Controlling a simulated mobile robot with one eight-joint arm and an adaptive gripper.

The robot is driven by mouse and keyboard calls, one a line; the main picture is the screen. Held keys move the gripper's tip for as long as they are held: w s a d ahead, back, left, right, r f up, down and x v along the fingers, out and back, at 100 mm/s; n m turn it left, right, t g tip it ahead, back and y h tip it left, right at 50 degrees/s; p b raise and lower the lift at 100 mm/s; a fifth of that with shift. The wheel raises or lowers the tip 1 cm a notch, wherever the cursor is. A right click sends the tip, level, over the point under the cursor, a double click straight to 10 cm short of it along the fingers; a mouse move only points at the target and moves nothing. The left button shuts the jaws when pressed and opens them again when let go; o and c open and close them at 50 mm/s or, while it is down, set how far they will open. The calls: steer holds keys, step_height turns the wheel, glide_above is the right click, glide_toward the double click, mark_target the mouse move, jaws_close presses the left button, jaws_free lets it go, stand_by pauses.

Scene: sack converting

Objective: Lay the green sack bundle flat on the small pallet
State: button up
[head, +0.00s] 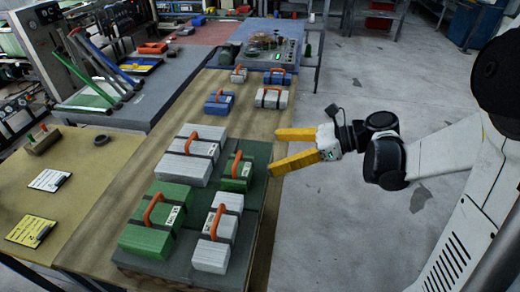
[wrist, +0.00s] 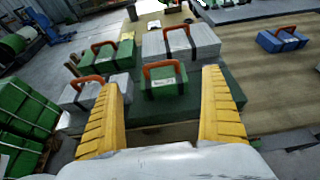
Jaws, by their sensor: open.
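Two green sack bundles with orange handles lie on a dark green slab (head: 259,160), which looks like the pallet top. The small green bundle (head: 236,174) is at the slab's right side, and the large green bundle (head: 153,228) is at the front left. My gripper (head: 275,152) is open and empty, just right of the slab's edge, its yellow fingers pointing at the small green bundle. In the wrist view this bundle (wrist: 163,83) shows between the fingers (wrist: 162,78), beyond their tips. The large green bundle (wrist: 115,56) shows behind to the left.
A large white bundle (head: 191,157) and a small white bundle (head: 217,240) share the slab. Farther back are blue bundles (head: 219,103) (head: 277,79) and a white one (head: 271,98). Clipboards (head: 49,180) lie on the table's left. Floor (head: 330,220) right of the table is clear.

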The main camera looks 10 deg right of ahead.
steer(key=s+d+n+t+h, duration=0.1)
steer(key=s+d+n+h, duration=0.1)
steer(key=s+n+h, duration=0.4)
steer(key=s+d+n+t+h, duration=0.1)
steer(key=s+d+n+h, duration=0.2)
steer(key=n, duration=1.3)
steer(key=s+h, duration=0.3)
steer(key=s, duration=0.2)
steer(key=shift+s+d+t+h, duration=0.15)
steer(key=shift+d+t+h, duration=0.15)
steer(key=shift+d, duration=0.05)
